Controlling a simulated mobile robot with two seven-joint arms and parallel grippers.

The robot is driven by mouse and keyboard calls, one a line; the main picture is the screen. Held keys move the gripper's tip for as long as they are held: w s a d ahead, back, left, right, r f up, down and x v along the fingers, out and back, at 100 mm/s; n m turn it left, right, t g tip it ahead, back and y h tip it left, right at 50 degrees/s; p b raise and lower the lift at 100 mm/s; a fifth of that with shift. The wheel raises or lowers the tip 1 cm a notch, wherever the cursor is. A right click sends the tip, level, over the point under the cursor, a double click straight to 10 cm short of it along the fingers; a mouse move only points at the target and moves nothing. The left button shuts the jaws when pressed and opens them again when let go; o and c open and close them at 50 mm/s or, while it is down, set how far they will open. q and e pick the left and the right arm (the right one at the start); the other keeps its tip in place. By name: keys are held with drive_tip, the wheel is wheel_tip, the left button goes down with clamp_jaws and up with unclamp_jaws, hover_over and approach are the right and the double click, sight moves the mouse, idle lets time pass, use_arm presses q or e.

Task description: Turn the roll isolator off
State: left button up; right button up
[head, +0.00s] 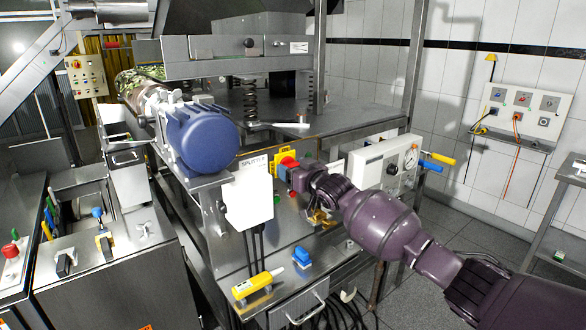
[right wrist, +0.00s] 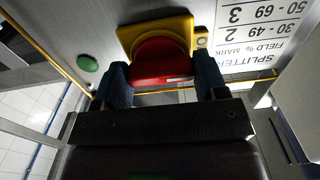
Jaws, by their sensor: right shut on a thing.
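The isolator is a red knob (right wrist: 162,62) on a yellow plate (right wrist: 150,30), fixed to a steel panel. It also shows in the head view as a red patch (head: 289,161) over a yellow plate (head: 279,157), partly hidden by my gripper. My right gripper (head: 292,172) reaches in from the right and is shut on the red knob. In the right wrist view its two blue-grey fingers (right wrist: 162,77) lie on either side of the knob. The knob's exact turn position is hard to read. My left gripper does not show.
A green button (right wrist: 87,63) and a "SPLITTER" sign (right wrist: 262,35) flank the isolator. A blue motor (head: 203,138) stands to the left. A gauge box (head: 385,165) is behind my arm.

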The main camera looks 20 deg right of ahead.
idle(0.5)
drive_tip(key=o, duration=0.9)
drive_tip(key=shift+o, duration=0.2)
drive_tip(key=v, duration=1)
drive_tip(key=shift+s+b, duration=0.4)
drive_tip(key=shift+b, duration=0.05)
drive_tip(key=shift+d+n, duration=0.15)
drive_tip(key=shift+n, duration=0.15)
